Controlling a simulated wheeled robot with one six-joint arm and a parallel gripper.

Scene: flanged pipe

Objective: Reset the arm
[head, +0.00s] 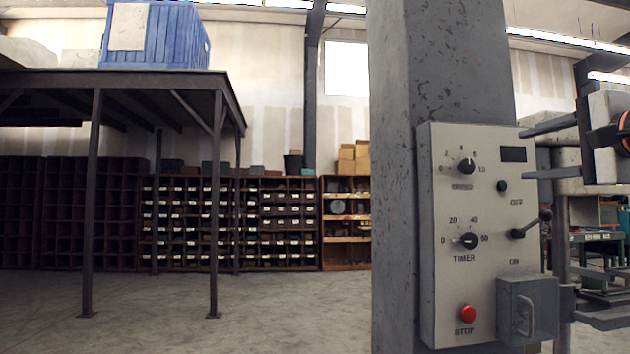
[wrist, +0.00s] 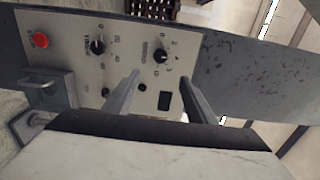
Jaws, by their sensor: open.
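My gripper (head: 524,154) is at the right of the head view, beside the upper right edge of a grey control panel (head: 440,265). Its two fingers are apart, one above the other, with nothing between them. In the wrist view the fingers of my gripper (wrist: 160,80) also stand apart and empty, in front of the panel (wrist: 75,22), which appears rotated there. I cannot tell whether a finger touches the panel. No flanged pipe can be made out clearly.
The panel is on a thick grey column (head: 440,60). It bears two dials, a lever (head: 530,227), a red stop button (head: 467,314) and a grey box (head: 528,308). A raised platform (head: 215,82) carries a blue crate (head: 155,45).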

